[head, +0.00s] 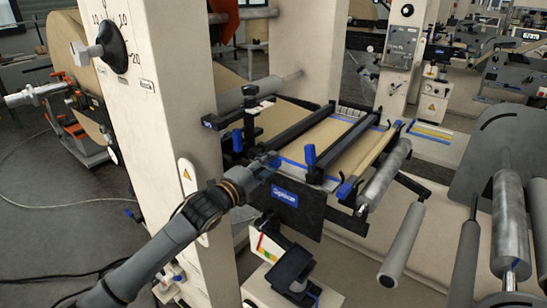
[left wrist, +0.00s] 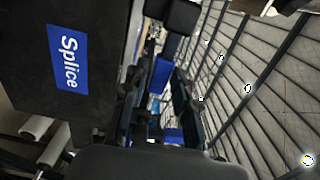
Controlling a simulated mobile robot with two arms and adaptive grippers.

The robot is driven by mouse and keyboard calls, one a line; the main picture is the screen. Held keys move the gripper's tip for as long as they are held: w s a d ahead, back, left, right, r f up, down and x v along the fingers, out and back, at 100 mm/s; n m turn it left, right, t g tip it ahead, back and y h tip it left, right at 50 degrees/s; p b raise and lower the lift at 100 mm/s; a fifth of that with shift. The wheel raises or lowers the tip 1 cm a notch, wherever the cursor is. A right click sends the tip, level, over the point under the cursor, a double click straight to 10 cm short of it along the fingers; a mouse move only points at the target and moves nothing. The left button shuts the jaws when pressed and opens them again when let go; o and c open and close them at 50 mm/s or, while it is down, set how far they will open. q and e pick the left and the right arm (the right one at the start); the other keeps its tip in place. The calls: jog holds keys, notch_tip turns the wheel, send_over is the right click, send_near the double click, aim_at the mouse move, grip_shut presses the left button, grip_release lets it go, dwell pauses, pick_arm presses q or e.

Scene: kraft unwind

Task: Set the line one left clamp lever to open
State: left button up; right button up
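The splice table (head: 322,140) has two dark clamp bars across it, a left one (head: 297,122) and a right one (head: 350,147). An upright blue handle (head: 310,154) stands near the front of the table between the bars. Another blue handle (head: 237,140) is on a black post at the table's left side. My left gripper (head: 268,163) is at the front end of the left bar, above the black Splice plate. In the left wrist view its fingers (left wrist: 156,108) look apart, with blue parts near them; contact with a lever cannot be told. My right gripper is not in view.
The black Splice plate (head: 298,203) hangs just below my left gripper and fills the left of the wrist view (left wrist: 68,57). A beige upright column (head: 165,90) stands close to my left arm. Metal rollers (head: 385,172) lie to the right.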

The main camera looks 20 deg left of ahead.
pick_arm(q)
jog(key=shift+x, duration=1.05)
grip_shut()
